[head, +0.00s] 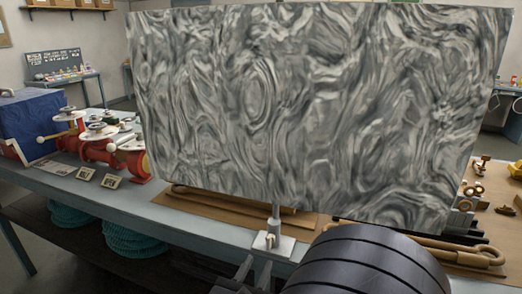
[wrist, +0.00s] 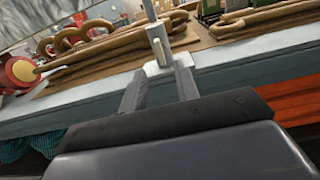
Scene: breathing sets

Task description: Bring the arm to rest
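My gripper (wrist: 162,74) is open in the wrist view, its two grey fingers apart with nothing held between them. Past the fingertips stands a pale metal stand (wrist: 158,42) with a small base at the table's front edge. In the head view my gripper (head: 255,268) shows at the bottom, partly hidden by my dark arm link. It is just in front of the stand's base (head: 273,244). I cannot tell from these views whether a fingertip touches the base.
A large grey marbled panel (head: 300,105) stands on the stand and hides much of the workbench (head: 205,222). Red valve-like devices (head: 105,148) and a blue box (head: 33,118) are at left. Brown ropes (wrist: 110,48) lie behind the stand. Teal coils (head: 135,240) sit below the bench.

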